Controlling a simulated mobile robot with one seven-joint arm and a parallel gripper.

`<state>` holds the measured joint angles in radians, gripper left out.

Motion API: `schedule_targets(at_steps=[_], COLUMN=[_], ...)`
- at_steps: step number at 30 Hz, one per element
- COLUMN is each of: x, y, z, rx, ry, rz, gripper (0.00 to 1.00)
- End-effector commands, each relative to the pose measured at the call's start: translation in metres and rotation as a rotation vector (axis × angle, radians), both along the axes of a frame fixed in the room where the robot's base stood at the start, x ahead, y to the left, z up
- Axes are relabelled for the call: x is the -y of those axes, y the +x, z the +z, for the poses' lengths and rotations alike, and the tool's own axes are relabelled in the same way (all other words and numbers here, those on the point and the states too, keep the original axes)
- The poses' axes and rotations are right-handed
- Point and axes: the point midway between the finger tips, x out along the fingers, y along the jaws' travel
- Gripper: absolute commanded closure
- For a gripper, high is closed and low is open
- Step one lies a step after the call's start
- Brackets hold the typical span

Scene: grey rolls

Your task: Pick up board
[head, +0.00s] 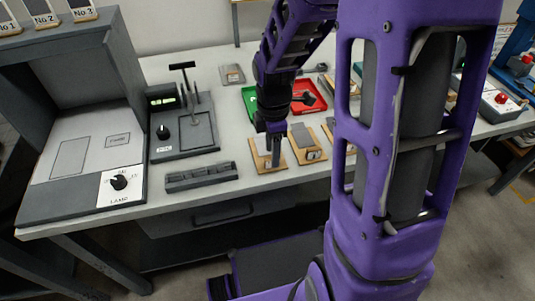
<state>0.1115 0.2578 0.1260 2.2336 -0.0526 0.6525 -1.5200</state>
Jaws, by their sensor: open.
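Several small tan boards with grey pieces on them lie near the front edge of the bench. The leftmost board (263,163) is partly hidden behind my gripper (275,158). A second board (307,154) lies just to its right, and another is partly cut off by my arm. My gripper points down in front of the leftmost board, with its jaws open and nothing seen between them. I cannot tell how high its fingertips are above the board.
A grey slotted block (201,177) and a lever fixture (184,135) stand left of the boards. A lamp booth (70,150) fills the bench's left end. Green (249,102) and red (310,97) trays lie behind. My arm hides much of the right side.

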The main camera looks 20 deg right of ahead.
Motion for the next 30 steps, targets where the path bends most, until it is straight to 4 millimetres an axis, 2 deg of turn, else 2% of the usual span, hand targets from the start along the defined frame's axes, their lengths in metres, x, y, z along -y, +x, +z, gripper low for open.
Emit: schedule_targets(at_steps=[1, 6, 14, 23, 30], x=[-0.002, -0.001, -0.001, -0.001, -0.001], y=[-0.001, 0.000, 0.000, 0.000, 0.000], z=[-0.012, -0.029, -0.030, -0.030, -0.030], rx=[-0.004, -0.002, 0.000, 0.000, 0.000], ry=[0.000, 0.000, 0.000, 0.000, 0.000], rz=[0.002, -0.001, -0.001, -0.001, -0.001], gripper=[0.47, 0.47, 0.47, 1.00, 1.00])
